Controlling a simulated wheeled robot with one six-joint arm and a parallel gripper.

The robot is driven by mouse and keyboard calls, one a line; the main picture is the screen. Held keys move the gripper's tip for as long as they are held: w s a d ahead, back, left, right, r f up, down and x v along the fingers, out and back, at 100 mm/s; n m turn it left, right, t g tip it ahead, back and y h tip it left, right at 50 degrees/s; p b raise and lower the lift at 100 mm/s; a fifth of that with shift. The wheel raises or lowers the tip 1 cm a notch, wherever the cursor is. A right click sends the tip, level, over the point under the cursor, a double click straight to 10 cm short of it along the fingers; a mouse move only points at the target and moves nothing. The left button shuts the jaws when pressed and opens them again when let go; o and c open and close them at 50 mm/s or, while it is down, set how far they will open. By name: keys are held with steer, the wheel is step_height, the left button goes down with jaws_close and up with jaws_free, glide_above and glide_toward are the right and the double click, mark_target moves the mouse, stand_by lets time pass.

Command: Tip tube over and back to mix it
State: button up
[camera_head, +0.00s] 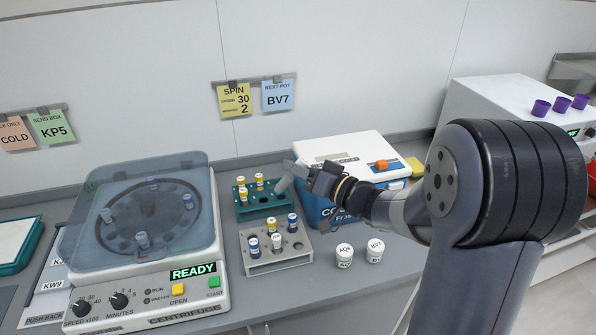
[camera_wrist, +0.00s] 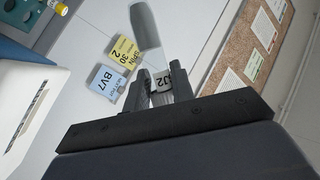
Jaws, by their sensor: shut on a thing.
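My gripper (camera_head: 318,180) is shut on a tube (camera_head: 285,182) and holds it in the air above and right of the teal rack. The tube is pale grey and well off upright; its clear end points down and left in the head view. In the wrist view the gripper (camera_wrist: 160,88) has the tube (camera_wrist: 146,28) between its fingers, with the tube's long clear body reaching beyond them. A white label (camera_wrist: 163,81) with dark characters shows between the fingers. The cap is hidden, and I cannot make out the contents.
The teal rack (camera_head: 262,209) holds yellow-capped tubes. The white rack (camera_head: 259,268) in front holds yellow- and blue-capped tubes. A lidded centrifuge (camera_head: 146,295) reading READY stands left. A blue-and-white cool box (camera_head: 345,148) is behind my gripper. Two white pots (camera_head: 344,255) (camera_head: 375,250) stand front right.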

steer(key=shift+r+n+g+h+p, duration=0.4)
steer(key=shift+n+h+p, duration=0.3)
steer(key=shift+n+p, duration=0.4)
steer(key=shift+f+n+h, duration=0.1)
steer(key=shift+n+h, duration=0.3)
steer(key=shift+n, duration=0.1)
steer(key=shift+f+n+h, duration=0.2)
steer(key=shift+n+h, duration=0.2)
steer(key=shift+f+n+g+h, duration=0.1)
steer(key=shift+n+g+h, duration=0.3)
steer(key=shift+n+h, duration=0.45)
